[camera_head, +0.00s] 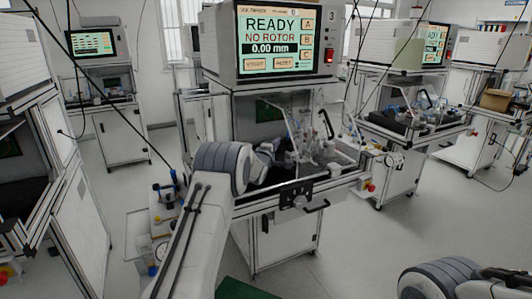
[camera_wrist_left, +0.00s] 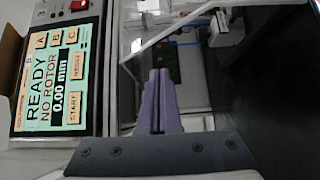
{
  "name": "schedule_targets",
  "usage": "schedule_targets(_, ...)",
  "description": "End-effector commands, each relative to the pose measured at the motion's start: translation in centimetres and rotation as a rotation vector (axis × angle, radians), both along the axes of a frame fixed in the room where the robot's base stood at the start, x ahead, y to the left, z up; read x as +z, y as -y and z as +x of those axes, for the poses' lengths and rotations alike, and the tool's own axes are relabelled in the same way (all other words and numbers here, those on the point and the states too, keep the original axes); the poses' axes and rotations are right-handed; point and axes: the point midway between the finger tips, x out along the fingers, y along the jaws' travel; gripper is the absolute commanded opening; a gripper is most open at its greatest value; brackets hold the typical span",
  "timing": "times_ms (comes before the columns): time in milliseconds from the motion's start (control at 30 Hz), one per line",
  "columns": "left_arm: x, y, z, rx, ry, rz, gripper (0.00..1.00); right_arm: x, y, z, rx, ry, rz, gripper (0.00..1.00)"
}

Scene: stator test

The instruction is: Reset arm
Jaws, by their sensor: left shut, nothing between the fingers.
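My left arm reaches in from the bottom of the head view to the test machine in the middle. Its left gripper (camera_head: 270,154) is at the machine's work bay, small and partly hidden by my own wrist. In the left wrist view the two purple fingers of the left gripper (camera_wrist_left: 158,102) are together with nothing between them. The machine's screen (camera_head: 275,40) reads "READY", "NO ROTOR" and "0.00 mm"; it also shows sideways in the left wrist view (camera_wrist_left: 58,78). Part of my right arm shows at the bottom right of the head view; its fingers are out of frame.
Clear panels (camera_head: 318,122) and fixture parts stand in the bay close to the left gripper. A front rail with a black handle (camera_head: 317,207) runs below. A small stand with blue and yellow parts (camera_head: 163,203) is left of my arm. Other machines stand around; the floor at right is free.

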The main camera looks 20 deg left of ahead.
Motion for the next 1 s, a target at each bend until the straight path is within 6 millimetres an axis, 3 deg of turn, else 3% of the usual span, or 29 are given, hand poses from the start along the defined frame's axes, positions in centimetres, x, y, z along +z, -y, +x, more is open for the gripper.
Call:
schedule_targets(333,0.0,0.1,-5.1,0.004,0.001,0.0,0.0,-1.3,0.0,0.0,0.0,0.001,0.001,0.7)
schedule_targets(700,0.2,0.9,-6.5,-0.004,-0.01,0.01,0.0,-1.3,0.0,0.0,0.0,0.0,0.0,0.7)
schedule_targets(767,0.5,2.3,-6.7,-0.015,-0.039,0.041,0.0,-1.2,0.0,0.0,0.0,0.0,0.0,0.7)
schedule_targets(867,1.0,6.8,-7.9,-0.063,-0.143,0.149,0.0,-0.6,0.0,0.0,0.0,0.0,0.0,0.7)
schedule_targets(1000,0.9,15.5,-13.0,-0.212,-0.367,0.4,0.0,0.3,0.0,0.0,0.0,0.0,0.0,0.7)
